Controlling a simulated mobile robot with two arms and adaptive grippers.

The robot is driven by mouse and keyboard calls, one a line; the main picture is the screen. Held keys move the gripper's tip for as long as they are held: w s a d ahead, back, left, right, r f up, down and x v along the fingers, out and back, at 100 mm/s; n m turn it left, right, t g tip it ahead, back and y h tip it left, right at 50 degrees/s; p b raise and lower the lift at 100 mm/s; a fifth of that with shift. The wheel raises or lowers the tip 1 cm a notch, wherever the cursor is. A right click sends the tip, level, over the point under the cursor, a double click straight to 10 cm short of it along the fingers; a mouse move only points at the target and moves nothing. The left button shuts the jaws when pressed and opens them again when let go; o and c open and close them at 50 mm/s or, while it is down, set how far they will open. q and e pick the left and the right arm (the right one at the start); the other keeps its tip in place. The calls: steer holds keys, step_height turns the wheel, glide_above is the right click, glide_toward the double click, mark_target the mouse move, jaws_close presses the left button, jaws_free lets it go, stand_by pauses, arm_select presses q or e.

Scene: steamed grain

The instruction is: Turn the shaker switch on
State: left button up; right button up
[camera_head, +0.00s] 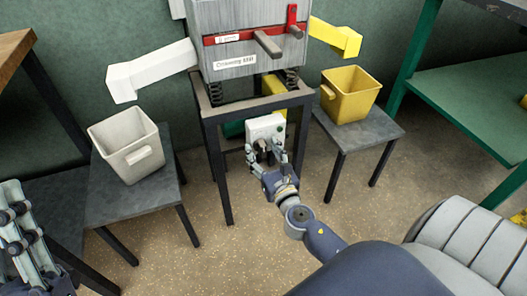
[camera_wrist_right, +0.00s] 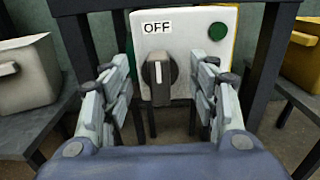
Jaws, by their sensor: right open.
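The shaker switch is a white control box (camera_head: 266,128) mounted low on the front of the dark shaker stand. In the right wrist view the box shows an OFF label (camera_wrist_right: 157,27), a dark rotary knob (camera_wrist_right: 159,78) with its pale mark upright, and a green round button (camera_wrist_right: 218,31). My right gripper (camera_head: 266,158) is open in front of the box; in the right wrist view its fingers stand on either side of the knob, apart from it. My left gripper (camera_head: 15,235) is at the lower left edge of the head view, partly cut off, far from the switch.
The grey shaker (camera_head: 235,85) with a red bar stands above the box. A white bin (camera_head: 128,145) on a left stool and a yellow bin (camera_head: 350,93) on a right stool flank it. Dark stand legs (camera_head: 217,172) are close to my right gripper. A green shelf (camera_head: 475,105) is at right.

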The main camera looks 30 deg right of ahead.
steer(key=c, duration=1.1)
